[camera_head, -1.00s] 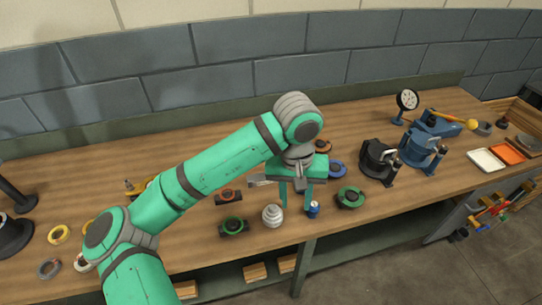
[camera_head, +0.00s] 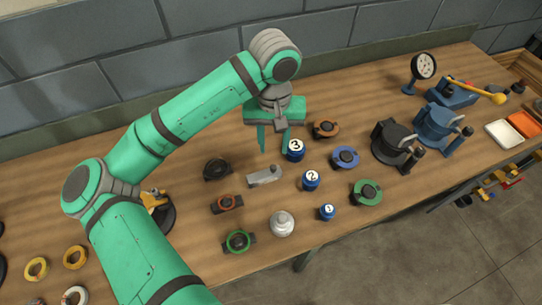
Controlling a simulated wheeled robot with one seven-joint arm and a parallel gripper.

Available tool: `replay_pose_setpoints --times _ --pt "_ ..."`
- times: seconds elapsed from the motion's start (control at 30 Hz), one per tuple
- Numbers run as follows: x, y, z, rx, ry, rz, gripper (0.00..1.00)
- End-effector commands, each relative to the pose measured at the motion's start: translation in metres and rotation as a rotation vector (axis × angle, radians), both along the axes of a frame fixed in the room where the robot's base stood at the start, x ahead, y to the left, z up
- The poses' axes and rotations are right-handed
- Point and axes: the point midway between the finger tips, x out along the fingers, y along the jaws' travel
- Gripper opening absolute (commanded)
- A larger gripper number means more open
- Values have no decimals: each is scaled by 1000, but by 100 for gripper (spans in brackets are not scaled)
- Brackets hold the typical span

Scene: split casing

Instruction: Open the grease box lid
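My gripper (camera_head: 274,139) points down over the back-middle of the bench, its two green fingers apart with nothing seen between them. A blue pot marked 3 (camera_head: 295,150) stands just right of the fingers. I cannot tell for sure which thing is the grease box. A flat light-grey metal piece with a small raised end (camera_head: 264,176) lies in front of the gripper, apart from it. A silver round, stepped pot (camera_head: 282,223) stands nearer the front edge.
Blue pots marked 2 (camera_head: 311,180) and 1 (camera_head: 327,212) stand close by. Orange (camera_head: 326,130), blue (camera_head: 345,157) and green (camera_head: 366,192) ringed parts lie around. A black casing (camera_head: 395,143), blue casing (camera_head: 438,126), dial gauge (camera_head: 424,67) and white tray (camera_head: 504,134) are at right.

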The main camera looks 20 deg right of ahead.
Motion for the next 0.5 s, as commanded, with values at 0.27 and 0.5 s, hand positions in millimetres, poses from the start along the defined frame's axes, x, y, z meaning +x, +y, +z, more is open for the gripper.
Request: replay_pose_setpoints --times 0.27,0.5 --pt "-1 0 -49 2 3 1 34" --pt "0 2 -82 1 2 3 34"
